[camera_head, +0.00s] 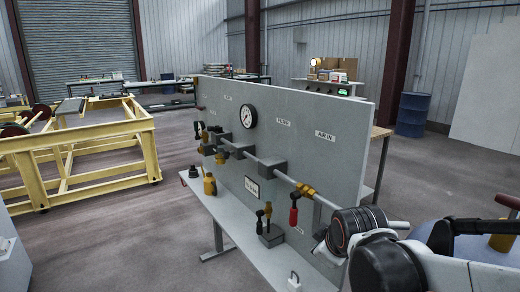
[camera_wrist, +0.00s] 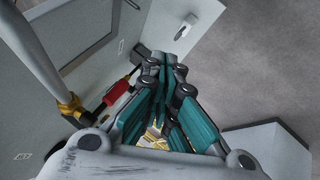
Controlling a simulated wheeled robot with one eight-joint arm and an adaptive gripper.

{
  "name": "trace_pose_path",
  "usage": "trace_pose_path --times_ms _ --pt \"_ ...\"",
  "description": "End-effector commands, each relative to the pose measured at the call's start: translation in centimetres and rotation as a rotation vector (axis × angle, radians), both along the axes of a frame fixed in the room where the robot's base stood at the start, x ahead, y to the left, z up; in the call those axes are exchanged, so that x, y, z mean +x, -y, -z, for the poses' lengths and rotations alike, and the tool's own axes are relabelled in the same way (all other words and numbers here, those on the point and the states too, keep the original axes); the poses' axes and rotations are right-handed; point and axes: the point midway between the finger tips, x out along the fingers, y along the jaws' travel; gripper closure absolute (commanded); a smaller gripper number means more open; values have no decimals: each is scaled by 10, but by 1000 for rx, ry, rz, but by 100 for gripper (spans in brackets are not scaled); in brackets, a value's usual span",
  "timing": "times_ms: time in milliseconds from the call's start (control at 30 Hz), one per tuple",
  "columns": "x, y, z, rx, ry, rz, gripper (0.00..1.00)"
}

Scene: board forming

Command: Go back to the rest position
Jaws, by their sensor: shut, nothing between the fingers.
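My gripper (camera_wrist: 163,68) shows in the wrist view, its teal-padded fingers closed together and empty. It hangs beside the grey panel board (camera_head: 300,130), near a red-handled valve (camera_wrist: 117,92) on the pipe. I cannot tell whether the fingers touch the board's fittings. In the head view my arm fills the lower right and the fingers are not clearly seen. The red-handled valve (camera_head: 293,215) hangs below the pipe, just left of my arm.
The board carries a gauge (camera_head: 249,116), a pipe (camera_head: 238,147) and several brass fittings, with a shelf (camera_head: 235,220) below. A yellow frame (camera_head: 90,150) stands at left and a blue drum (camera_head: 412,114) behind at right. Bare floor (camera_head: 160,235) lies between frame and board.

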Motion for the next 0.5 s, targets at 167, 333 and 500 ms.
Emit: trace_pose_path --times_ms 167,333,500 --pt "-50 18 -15 135 -16 187 100" --pt "-96 32 -21 263 -29 369 100" --pt "-137 41 -19 384 -39 538 100"
